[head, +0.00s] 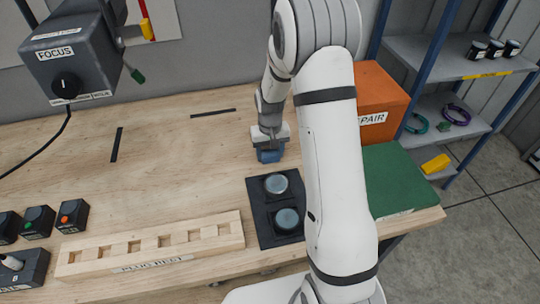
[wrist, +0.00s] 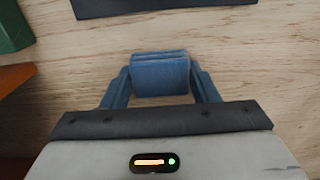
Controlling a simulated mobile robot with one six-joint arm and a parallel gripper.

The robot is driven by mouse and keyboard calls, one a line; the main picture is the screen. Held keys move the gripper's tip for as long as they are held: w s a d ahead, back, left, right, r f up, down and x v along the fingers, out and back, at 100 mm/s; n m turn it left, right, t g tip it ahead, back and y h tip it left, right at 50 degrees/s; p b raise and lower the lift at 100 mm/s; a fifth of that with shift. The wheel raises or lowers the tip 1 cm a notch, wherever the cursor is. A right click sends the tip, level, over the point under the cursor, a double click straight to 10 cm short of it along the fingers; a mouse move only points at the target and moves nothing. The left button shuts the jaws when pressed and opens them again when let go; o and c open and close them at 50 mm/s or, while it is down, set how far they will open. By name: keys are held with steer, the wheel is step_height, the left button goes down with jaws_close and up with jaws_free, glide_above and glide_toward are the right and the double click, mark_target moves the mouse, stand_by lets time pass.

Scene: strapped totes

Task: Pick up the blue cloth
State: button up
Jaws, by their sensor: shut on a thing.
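The blue cloth (wrist: 160,76) is a small folded block between the two fingers of my gripper (wrist: 160,80) in the wrist view. The fingers touch it on its left and right sides, so my gripper is shut on it. In the head view the blue cloth (head: 269,156) shows under my gripper (head: 269,147), over the wooden bench behind the black plate. I cannot tell whether the cloth touches the bench top.
A black plate (head: 259,212) with two round lenses lies in front of the gripper. A wooden plug rest (head: 150,246) stands front left. The bench (head: 190,160) is clear left of the gripper.

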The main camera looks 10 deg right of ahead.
mark_target(270, 152)
steer(key=shift+c, duration=0.7)
steer(key=shift+r, duration=0.1)
steer(key=shift+w+r, duration=0.1)
steer(key=shift+r, duration=0.2)
step_height(270, 152, up, 9)
steer(key=b, duration=0.2)
steer(key=shift+r, duration=0.1)
